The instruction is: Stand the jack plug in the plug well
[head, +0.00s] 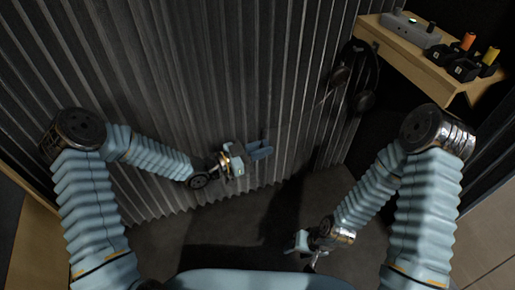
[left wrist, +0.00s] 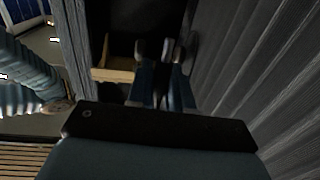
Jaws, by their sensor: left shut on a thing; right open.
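My left gripper (head: 262,149) is up in front of the dark ribbed wall, far from the shelf. In the left wrist view its fingers (left wrist: 165,50) are close together, with a small greyish thing (left wrist: 168,47) between the tips. I take this for the jack plug, but it is too dark and small to make out its shape. My right gripper (head: 302,243) is open and low, above the dark floor. A grey box (head: 407,31) with a green light stands on the wooden shelf at top right. I cannot tell for certain which thing is the plug well.
The wooden shelf (head: 408,60) also holds black blocks (head: 463,69) with an orange cylinder (head: 468,41) and a yellow cylinder (head: 490,56). Black headphones (head: 350,75) hang left of the shelf. The ribbed wall (head: 250,60) fills the left and middle. The floor between my arms is clear.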

